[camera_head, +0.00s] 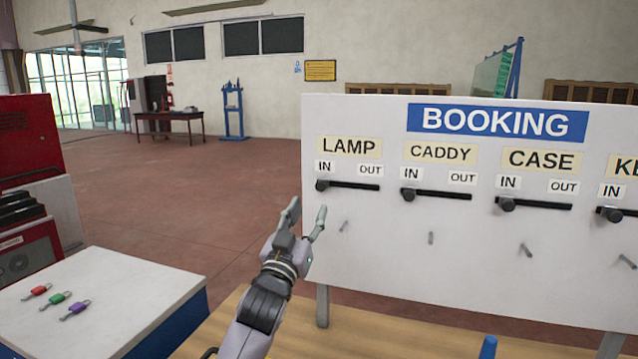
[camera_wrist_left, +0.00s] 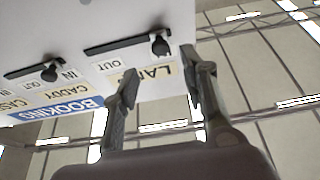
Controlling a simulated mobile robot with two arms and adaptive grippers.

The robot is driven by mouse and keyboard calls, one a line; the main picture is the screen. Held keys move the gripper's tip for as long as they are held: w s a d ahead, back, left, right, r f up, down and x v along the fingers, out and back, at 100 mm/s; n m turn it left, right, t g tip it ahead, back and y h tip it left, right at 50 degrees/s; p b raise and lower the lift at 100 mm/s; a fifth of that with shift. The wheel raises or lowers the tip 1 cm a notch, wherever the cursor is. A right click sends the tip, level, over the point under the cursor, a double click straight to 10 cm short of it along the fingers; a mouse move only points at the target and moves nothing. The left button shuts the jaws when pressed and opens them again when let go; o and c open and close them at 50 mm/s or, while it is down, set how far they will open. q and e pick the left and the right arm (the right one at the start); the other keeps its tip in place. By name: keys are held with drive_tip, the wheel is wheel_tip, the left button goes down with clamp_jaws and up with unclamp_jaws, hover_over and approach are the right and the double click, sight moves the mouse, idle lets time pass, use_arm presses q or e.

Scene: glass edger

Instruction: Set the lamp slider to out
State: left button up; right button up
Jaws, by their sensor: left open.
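The white booking board (camera_head: 400,270) stands ahead with a row of sliders. The lamp slider's dark knob (camera_head: 322,185) is at the left, IN end of its black track (camera_head: 355,186), under the LAMP label. OUT is at the track's right end. My left gripper (camera_head: 307,214) is open and empty, just below and slightly left of the lamp knob in the head view. In the left wrist view the lamp knob (camera_wrist_left: 159,46) shows between and beyond the open fingers (camera_wrist_left: 158,66), apparently apart from them. My right gripper is not in view.
The caddy knob (camera_head: 408,194) and case knob (camera_head: 506,204) are also at IN; another slider is partly cut off at right. Small pegs (camera_head: 431,238) stick out below. A wooden table (camera_head: 370,335) lies in front. A white cabinet (camera_head: 120,300) with padlocks stands left.

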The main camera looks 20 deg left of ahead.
sight(320, 188)
use_arm(q)
drive_tip(key=p+x, duration=0.2)
drive_tip(key=x, duration=0.4)
drive_tip(key=shift+w+r, duration=0.25)
drive_tip(key=shift+r, duration=0.05)
drive_tip(key=shift+w+r, duration=0.1)
drive_tip(key=shift+w, duration=0.45)
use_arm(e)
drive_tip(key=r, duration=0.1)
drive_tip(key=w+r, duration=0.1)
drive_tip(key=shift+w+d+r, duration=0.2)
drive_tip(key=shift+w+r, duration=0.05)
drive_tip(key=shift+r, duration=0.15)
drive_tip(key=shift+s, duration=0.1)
use_arm(q)
drive_tip(key=c, duration=0.9)
clamp_jaws()
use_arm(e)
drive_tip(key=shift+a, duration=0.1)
